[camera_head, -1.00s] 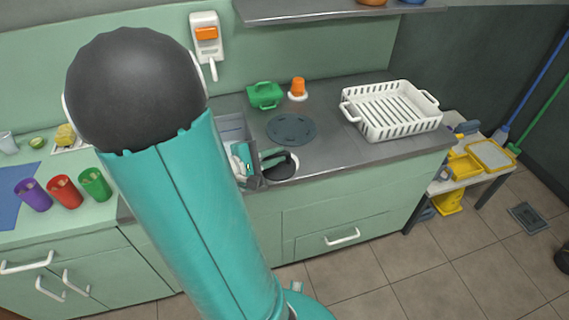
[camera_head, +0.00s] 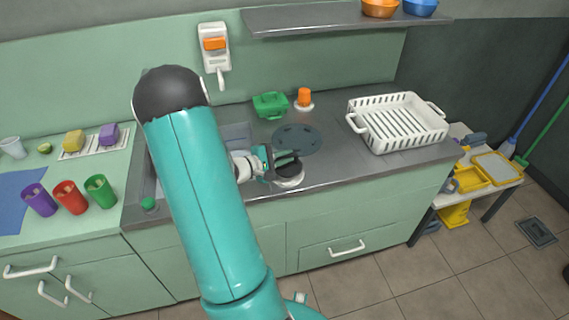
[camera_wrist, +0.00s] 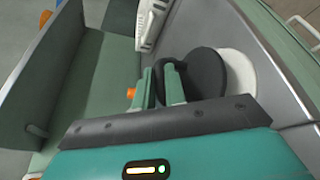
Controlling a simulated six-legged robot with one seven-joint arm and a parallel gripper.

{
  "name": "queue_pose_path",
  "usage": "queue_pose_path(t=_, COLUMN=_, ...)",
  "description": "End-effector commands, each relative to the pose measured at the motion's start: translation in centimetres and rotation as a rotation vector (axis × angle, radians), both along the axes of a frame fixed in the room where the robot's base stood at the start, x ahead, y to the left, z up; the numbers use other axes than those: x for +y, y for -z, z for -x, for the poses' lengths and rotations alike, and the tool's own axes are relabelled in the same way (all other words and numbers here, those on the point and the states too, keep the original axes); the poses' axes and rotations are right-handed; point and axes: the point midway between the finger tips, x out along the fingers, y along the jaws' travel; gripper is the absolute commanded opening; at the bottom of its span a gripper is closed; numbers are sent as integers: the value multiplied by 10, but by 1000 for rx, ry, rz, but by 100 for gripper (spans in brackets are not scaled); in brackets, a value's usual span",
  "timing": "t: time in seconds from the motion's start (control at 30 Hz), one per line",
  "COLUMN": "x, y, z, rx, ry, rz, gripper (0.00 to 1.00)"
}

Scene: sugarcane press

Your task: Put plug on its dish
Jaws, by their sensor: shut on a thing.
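My gripper (camera_head: 266,163) is over the front of the counter, right of the sink, and also shows in the wrist view (camera_wrist: 168,88). It is shut on the loop handle of the plug. The black round plug (camera_wrist: 207,72) stands just past my fingertips; it also shows in the head view (camera_head: 286,158). The white round dish (camera_head: 291,180) is close under the plug and partly hidden by it. In the wrist view the dish (camera_wrist: 242,75) shows beyond the plug's edge. I cannot tell whether plug and dish touch.
A dark round mat (camera_head: 297,139) lies behind the dish. A green box (camera_head: 270,105) and an orange item (camera_head: 304,97) stand at the back. A white rack (camera_head: 398,124) stands to the right. The sink (camera_head: 235,135) is partly hidden by my arm.

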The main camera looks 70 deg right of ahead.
Motion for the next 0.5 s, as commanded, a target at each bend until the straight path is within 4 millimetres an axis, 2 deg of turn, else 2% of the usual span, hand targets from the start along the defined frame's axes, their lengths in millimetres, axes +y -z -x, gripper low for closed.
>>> queue_pose_path(t=0.1, x=0, y=20, z=0, rx=3, ry=-2, rz=-3, gripper=0)
queue_pose_path(t=0.2, x=0, y=29, z=0, rx=1, ry=0, rz=-1, gripper=0)
queue_pose_path(t=0.5, x=0, y=31, z=0, rx=0, ry=-1, rz=-1, gripper=0)
